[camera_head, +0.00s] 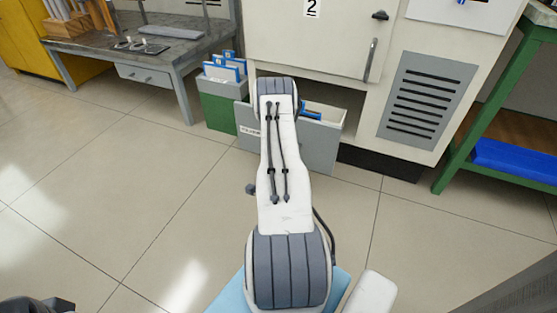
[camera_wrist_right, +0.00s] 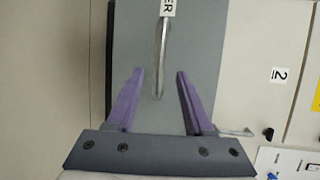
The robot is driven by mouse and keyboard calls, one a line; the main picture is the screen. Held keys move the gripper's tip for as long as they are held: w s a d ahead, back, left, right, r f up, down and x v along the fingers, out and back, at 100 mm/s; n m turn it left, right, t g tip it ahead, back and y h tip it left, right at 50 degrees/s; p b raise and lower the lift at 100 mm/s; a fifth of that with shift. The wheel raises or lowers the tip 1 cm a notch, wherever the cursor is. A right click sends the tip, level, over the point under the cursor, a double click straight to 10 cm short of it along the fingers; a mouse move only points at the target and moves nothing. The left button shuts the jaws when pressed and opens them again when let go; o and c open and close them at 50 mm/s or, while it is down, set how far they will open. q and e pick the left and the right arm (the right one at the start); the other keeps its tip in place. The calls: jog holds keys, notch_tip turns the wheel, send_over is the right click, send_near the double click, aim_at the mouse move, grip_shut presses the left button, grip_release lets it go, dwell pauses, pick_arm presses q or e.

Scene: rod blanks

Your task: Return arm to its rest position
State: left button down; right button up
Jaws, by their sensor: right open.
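My right arm (camera_head: 285,205) reaches forward over the floor toward the front of the grey-white machine; its gripper is hidden behind the arm's far end in the head view. In the right wrist view my right gripper (camera_wrist_right: 154,72) is open, with two purple fingers apart and nothing held. Beyond the fingers is a grey drawer front (camera_wrist_right: 200,30) with a pale bar handle (camera_wrist_right: 163,45) and a partly cut-off label. The handle's lower end shows between the fingers; touching cannot be told. My left gripper is not clearly in view.
The open grey drawer (camera_head: 322,145) juts from the machine (camera_head: 330,35), marked 2. A green bin (camera_head: 216,108) with blue-and-white items stands to its left. A workbench (camera_head: 150,42) is at upper left, a green-framed rack (camera_head: 470,135) at right. The left floor is clear.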

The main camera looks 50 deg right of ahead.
jog(key=shift+v, duration=0.95)
